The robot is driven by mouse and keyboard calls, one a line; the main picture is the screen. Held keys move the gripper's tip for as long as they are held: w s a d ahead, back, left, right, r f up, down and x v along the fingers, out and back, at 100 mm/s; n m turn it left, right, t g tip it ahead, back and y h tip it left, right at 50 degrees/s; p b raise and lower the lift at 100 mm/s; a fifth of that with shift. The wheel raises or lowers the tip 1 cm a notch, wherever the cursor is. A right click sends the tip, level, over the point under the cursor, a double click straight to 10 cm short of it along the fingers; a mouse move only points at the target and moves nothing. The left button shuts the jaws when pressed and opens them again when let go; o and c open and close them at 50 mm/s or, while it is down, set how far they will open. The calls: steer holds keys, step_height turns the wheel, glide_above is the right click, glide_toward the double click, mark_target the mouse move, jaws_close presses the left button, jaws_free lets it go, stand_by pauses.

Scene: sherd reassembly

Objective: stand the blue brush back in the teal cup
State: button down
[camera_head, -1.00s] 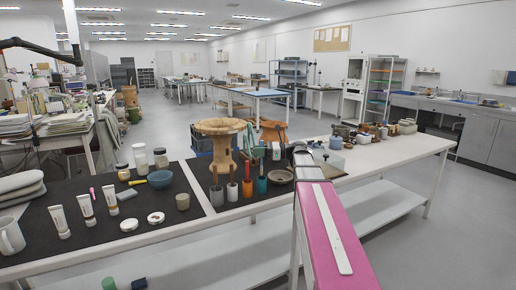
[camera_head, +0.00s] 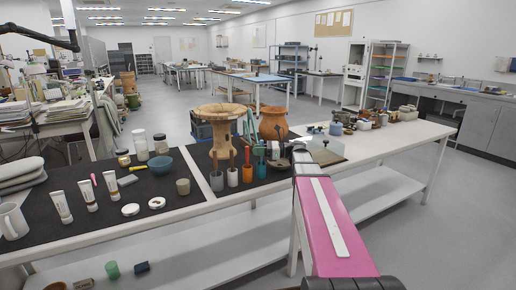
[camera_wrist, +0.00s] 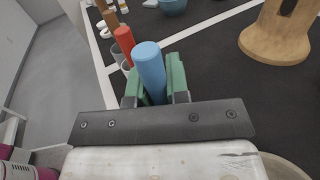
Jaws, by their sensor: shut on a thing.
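The blue brush (camera_wrist: 150,70) stands between the green finger pads of my gripper (camera_wrist: 157,92) in the wrist view, which is shut on it. In the head view my gripper (camera_head: 268,149) is over the front right part of the black mat, close above the teal cup (camera_head: 260,171). The teal cup stands upright at the right end of a row of cups. It is hidden in the wrist view, and the brush's lower end is hidden too. I cannot tell whether the brush's tip is inside the cup.
Left of the teal cup stand an orange cup (camera_head: 247,174) and grey cups (camera_head: 217,181) holding brushes. A red brush (camera_wrist: 124,40) is close beside the held brush. A wooden stand (camera_head: 222,135) and a terracotta pot (camera_head: 273,123) are behind. A small bowl (camera_head: 279,163) lies right.

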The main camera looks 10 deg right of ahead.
steer(key=shift+f, duration=0.3)
steer(key=c, duration=1)
jaws_free()
steer(key=shift+d, duration=0.1)
steer(key=d, duration=0.3)
steer(key=s+d, duration=0.1)
steer(key=d, duration=0.3)
steer(key=s+d, duration=0.1)
steer(key=d, duration=0.2)
steer(key=shift+d, duration=0.25)
